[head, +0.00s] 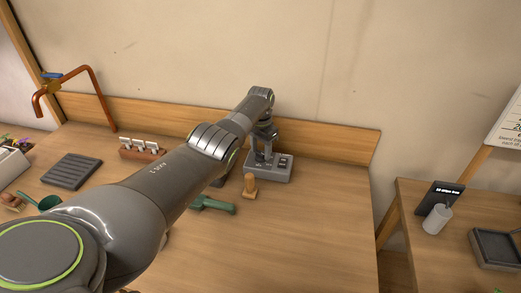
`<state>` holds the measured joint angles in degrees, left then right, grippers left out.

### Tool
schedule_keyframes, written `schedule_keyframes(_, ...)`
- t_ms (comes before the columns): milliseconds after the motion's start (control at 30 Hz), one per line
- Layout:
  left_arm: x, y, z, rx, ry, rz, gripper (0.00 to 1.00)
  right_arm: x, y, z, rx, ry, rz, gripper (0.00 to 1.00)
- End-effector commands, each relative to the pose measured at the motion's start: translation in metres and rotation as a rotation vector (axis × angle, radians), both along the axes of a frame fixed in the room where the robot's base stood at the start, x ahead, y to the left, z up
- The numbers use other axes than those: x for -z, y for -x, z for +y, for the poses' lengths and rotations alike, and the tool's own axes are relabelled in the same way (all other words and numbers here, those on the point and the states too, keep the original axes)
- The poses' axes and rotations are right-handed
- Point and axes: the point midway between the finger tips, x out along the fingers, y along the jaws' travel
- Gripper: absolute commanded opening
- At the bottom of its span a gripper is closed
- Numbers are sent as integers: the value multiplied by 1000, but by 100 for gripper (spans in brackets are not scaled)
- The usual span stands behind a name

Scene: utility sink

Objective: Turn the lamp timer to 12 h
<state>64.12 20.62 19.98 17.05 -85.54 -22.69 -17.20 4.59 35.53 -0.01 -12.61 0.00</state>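A grey box with dark markings, which looks like the lamp timer (282,174), stands on the wooden bench near the back board. My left arm reaches across the bench from the lower left. Its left gripper (262,157) points down at the left part of the timer's top, at or just above it. The fingers are small and partly hidden by the wrist, so I cannot tell whether they touch a knob or how wide they stand. The dial and its setting cannot be read. My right gripper is not in view.
A wooden peg-like tool (250,187) and a green-handled tool (217,206) lie in front of the timer. A wooden rack with white labels (140,150), a dark ribbed tray (72,171) and a copper tap (95,85) are left. The bench's right front is clear.

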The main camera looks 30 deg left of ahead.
Motion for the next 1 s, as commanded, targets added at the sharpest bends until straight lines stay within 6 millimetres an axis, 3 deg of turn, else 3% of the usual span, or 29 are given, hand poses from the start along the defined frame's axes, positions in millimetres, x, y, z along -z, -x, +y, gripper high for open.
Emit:
schedule_keyframes(467, -6, 1, 0, 0, 1, 4, 56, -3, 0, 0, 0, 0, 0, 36)
schedule_keyframes(667, -35, 1, 0, 0, 0, 1, 56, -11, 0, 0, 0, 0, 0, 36)
schedule_keyframes(1000, -113, 0, 1, -1, -1, -1, 56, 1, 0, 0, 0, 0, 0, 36)
